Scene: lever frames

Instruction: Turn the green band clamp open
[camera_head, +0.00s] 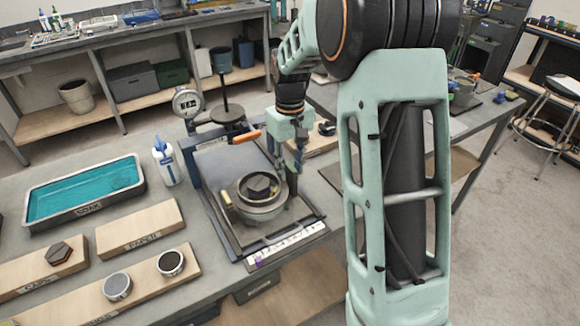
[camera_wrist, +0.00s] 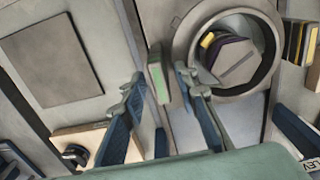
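The green band clamp (camera_wrist: 158,82) is a grey lever with a green stripe, standing beside the round pot in the wrist view. My gripper (camera_wrist: 160,77) is open, with one finger on each side of the lever and a narrow gap visible on both sides. Whether the fingertips reach down around it is hard to tell. The pot (camera_wrist: 187,40) holds a dark hexagonal piece (camera_wrist: 236,62) with a yellow mark. In the head view my gripper (camera_head: 287,158) points down at the right side of the pot (camera_head: 262,211). The green band is hidden there.
A yellow-marked handle (camera_head: 226,200) stands at the pot's left, and an orange handle (camera_head: 247,136) behind it. A dial gauge (camera_head: 187,103) rises at the back of the frame. A white bottle (camera_head: 165,163) and a teal-filled tray (camera_head: 36,220) stand to the left.

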